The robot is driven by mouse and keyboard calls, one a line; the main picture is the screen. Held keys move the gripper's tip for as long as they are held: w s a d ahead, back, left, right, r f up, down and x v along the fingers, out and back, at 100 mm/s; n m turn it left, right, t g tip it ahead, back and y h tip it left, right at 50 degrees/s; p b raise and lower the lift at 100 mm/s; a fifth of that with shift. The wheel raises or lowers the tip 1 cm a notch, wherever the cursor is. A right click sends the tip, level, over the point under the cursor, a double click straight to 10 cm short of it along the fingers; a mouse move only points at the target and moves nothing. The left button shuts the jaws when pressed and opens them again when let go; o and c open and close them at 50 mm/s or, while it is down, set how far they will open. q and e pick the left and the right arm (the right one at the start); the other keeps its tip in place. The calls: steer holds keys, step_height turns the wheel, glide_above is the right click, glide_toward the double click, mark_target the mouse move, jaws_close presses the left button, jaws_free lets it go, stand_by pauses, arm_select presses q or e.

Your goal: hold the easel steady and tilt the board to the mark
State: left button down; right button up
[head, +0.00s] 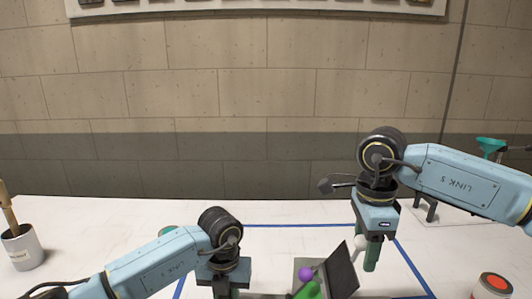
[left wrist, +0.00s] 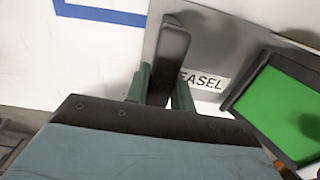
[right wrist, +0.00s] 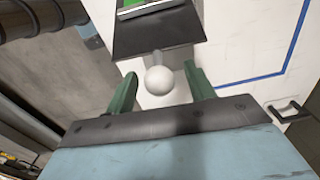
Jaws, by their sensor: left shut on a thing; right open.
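The easel's grey base plate (left wrist: 205,45), labelled EASEL, carries a dark upright handle (left wrist: 168,62). My left gripper (left wrist: 160,90) is shut on that handle, one green finger on each side. In the head view its fingertips are cut off by the bottom edge. The dark board (head: 342,268) leans on the easel at the bottom of the head view. A white ball knob (right wrist: 160,80) sticks out from the board (right wrist: 155,36). My right gripper (right wrist: 162,90) is open, with the knob between its fingers and gaps visible on both sides. I cannot make out the mark.
A purple ball (head: 305,273) and a green part (head: 309,290) show beside the board. A bright green panel (left wrist: 285,105) in a dark frame is on the easel. A brush pot (head: 22,248) stands far left and a red-topped can (head: 494,286) far right. Blue tape (head: 285,226) borders the work area.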

arm_select(q)
steer(key=shift+d, duration=0.15)
arm_select(e)
step_height(320, 180, up, 12)
stand_by(0.4)
arm_select(q)
steer(key=c, duration=1.1)
jaws_free()
